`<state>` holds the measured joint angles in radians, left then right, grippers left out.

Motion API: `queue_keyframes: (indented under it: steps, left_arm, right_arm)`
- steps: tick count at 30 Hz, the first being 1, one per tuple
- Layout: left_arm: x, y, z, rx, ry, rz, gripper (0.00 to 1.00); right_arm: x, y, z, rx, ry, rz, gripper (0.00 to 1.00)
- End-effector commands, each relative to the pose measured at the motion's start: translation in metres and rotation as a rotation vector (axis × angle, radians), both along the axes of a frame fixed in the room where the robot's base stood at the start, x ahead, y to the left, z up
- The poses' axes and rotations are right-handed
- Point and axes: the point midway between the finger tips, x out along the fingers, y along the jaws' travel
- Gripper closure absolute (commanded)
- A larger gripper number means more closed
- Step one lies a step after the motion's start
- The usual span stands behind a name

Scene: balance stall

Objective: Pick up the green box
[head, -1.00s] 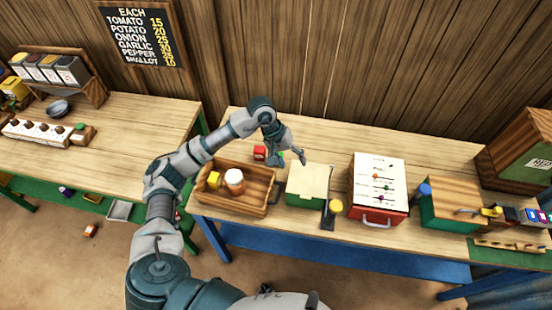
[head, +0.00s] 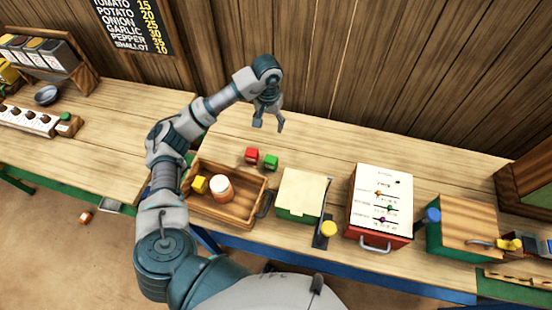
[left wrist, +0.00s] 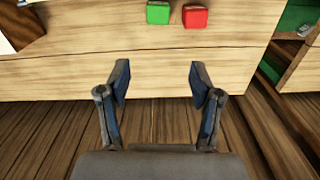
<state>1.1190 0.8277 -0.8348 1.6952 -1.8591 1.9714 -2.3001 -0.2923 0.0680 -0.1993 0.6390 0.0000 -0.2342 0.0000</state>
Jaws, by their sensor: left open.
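The small green box (head: 271,162) stands on the table behind the wooden tray, just right of a small red box (head: 251,155). In the left wrist view the green box (left wrist: 158,13) is at the top, left of the red box (left wrist: 195,17). My left gripper (head: 268,125) is open and empty, held above the table toward its back edge, apart from both boxes. Its two spread fingers show in the left wrist view (left wrist: 158,82) with nothing between them. My right gripper is not in view.
The wooden tray (head: 235,212) holds a yellow block (head: 200,184) and an orange-and-white jar (head: 221,187). A larger box with a pale top (head: 300,190), a red case with a white slider panel (head: 380,205) and a wood-topped green box (head: 465,222) stand to the right. The table's back is clear.

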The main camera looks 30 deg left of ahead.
Motion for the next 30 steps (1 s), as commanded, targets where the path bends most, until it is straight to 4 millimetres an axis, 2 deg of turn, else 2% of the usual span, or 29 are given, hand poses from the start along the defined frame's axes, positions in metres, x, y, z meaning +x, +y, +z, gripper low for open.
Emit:
queue_keyframes:
  steps: [1, 12, 16, 19, 22, 27, 30]
  left_arm:
    - [0.0, 0.0, -0.014, 0.0, 0.001, 0.0, 0.35]
    - [0.001, 0.003, -0.066, -0.004, 0.012, 0.001, 0.35]
    - [0.001, 0.002, -0.075, -0.004, 0.015, 0.001, 0.35]
    - [0.0, 0.002, -0.09, -0.003, 0.016, 0.001, 0.35]
    - [-0.001, 0.002, -0.113, -0.004, 0.017, 0.001, 0.35]
    - [-0.001, 0.0, -0.153, -0.004, 0.017, 0.001, 0.35]
    - [-0.001, 0.0, -0.171, -0.003, 0.015, 0.002, 0.35]
  right_arm:
    - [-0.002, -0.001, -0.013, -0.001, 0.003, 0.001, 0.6]
    - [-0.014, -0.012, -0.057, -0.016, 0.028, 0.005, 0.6]
    - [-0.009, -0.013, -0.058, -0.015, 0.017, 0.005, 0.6]
    - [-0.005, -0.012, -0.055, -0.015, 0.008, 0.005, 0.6]
    - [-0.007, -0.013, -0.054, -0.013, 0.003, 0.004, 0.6]
    - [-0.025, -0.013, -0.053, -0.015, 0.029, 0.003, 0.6]
    - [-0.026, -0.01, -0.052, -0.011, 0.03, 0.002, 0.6]
